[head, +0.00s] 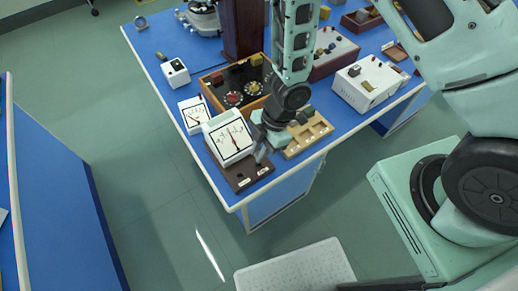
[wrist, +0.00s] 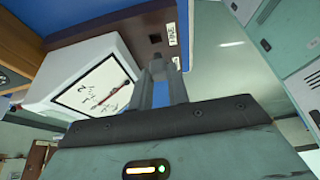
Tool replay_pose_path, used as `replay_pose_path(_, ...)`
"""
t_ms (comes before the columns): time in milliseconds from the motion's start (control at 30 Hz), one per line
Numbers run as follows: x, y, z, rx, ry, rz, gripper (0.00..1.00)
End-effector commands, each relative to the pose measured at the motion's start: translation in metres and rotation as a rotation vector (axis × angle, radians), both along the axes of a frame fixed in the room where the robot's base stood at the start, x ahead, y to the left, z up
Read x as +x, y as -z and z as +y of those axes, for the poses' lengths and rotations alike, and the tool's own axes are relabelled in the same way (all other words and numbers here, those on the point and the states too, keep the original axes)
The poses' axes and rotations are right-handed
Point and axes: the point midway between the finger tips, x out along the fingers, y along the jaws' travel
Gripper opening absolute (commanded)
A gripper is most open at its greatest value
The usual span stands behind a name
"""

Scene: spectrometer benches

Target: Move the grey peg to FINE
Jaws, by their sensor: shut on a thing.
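My gripper (head: 262,152) is over the brown board (head: 254,185) at the front corner of the blue bench, beside the large white dial meter (head: 230,140). In the wrist view my gripper (wrist: 160,82) is shut on the grey peg (wrist: 157,66), of which only a small part shows between the fingertips. The brown board (wrist: 125,25) has a dark square hole beside the label FINE (wrist: 172,34). The fingertips and peg are close to that hole; whether the peg touches the board cannot be told. In the head view my gripper mostly hides the peg.
A wooden block rack (head: 308,137) stands just right of my gripper. A smaller dial meter (head: 194,113), a wood-framed black panel with knobs (head: 243,87) and a white box (head: 367,82) stand farther back. The bench's blue front edge strip (head: 285,170) is clear.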

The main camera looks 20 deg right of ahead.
Motion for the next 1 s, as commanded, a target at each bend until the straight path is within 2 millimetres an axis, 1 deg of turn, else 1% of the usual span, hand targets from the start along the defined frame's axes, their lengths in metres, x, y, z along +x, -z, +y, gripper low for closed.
replay_pose_path(33, 0.000, 0.006, 0.000, 0.000, 0.000, 0.000, 0.00)
replay_pose_path(600, 0.000, 0.037, 0.000, 0.000, 0.000, 0.000, 0.00)
replay_pose_path(800, 0.000, 0.044, 0.000, 0.000, 0.000, 0.000, 0.00)
replay_pose_path(1000, 0.000, 0.044, 0.000, 0.000, 0.000, 0.000, 0.00)
